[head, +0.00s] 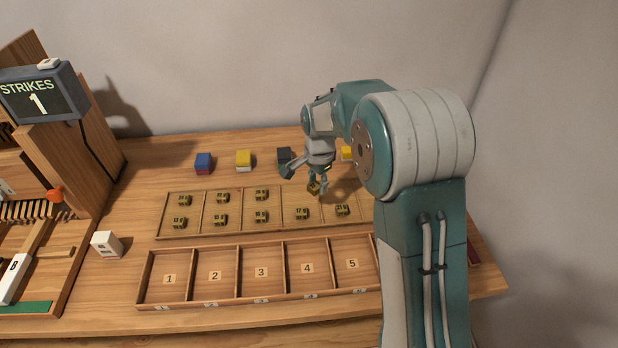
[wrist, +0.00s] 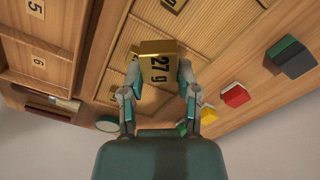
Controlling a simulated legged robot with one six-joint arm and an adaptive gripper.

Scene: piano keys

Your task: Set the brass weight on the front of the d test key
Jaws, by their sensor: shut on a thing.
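My gripper (head: 317,184) is above the shallow tray of weights, right of the middle of the bench. It is shut on a brass weight (wrist: 157,64), which reads "27 g" in the wrist view. The same weight shows small between the fingers in the head view (head: 313,188). Whether it is clear of the tray floor is hard to tell. The key action model with a white-fronted key (head: 13,278) stands at the far left, partly cut off by the frame. I cannot read a letter on that key for certain.
Several other brass weights (head: 261,216) lie in the tray. An empty tray with numbered compartments (head: 215,290) is in front. A white block (head: 106,244) stands left of it. Coloured blocks (head: 203,162) line the back. A display (head: 40,95) reads "STRIKES 1".

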